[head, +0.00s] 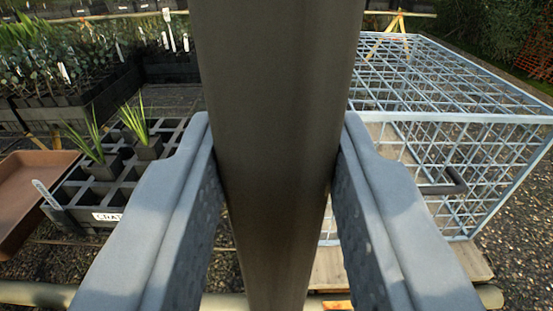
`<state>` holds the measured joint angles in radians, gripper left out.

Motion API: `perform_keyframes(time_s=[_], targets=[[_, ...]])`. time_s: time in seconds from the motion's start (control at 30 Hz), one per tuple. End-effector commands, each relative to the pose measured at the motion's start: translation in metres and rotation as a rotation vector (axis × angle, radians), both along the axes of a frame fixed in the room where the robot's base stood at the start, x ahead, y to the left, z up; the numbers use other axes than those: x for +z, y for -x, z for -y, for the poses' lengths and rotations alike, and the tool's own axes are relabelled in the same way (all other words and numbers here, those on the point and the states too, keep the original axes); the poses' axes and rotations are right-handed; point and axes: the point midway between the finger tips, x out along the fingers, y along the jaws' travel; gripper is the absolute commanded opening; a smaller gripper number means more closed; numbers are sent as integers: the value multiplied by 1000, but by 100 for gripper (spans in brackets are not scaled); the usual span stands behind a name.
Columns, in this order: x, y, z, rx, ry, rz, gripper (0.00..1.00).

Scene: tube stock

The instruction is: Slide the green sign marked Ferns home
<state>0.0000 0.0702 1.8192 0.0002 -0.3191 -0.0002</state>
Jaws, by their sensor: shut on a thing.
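My gripper (278,165) is shut on a dark grey-brown post (277,80), with one jaw pressed to each side of it. The post is broad and smooth and runs from the top to the bottom of the picture, upright and slightly narrower lower down. Both its ends are out of view. I see no green sign and no Ferns lettering; the post hides the middle of the scene.
A black cell tray (62,196) with two spiky seedlings and a partly hidden label stands at left, beside a brown tray (30,190). A grey wire cage (480,122) with a dark handle stands at right on wood. Potted plants (70,65) fill the back left.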

Motion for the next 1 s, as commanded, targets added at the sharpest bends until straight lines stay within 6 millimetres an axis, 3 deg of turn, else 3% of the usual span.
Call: perform_keyframes(time_s=[1.0], targets=[[-17,0,0,0,0,1,2]])
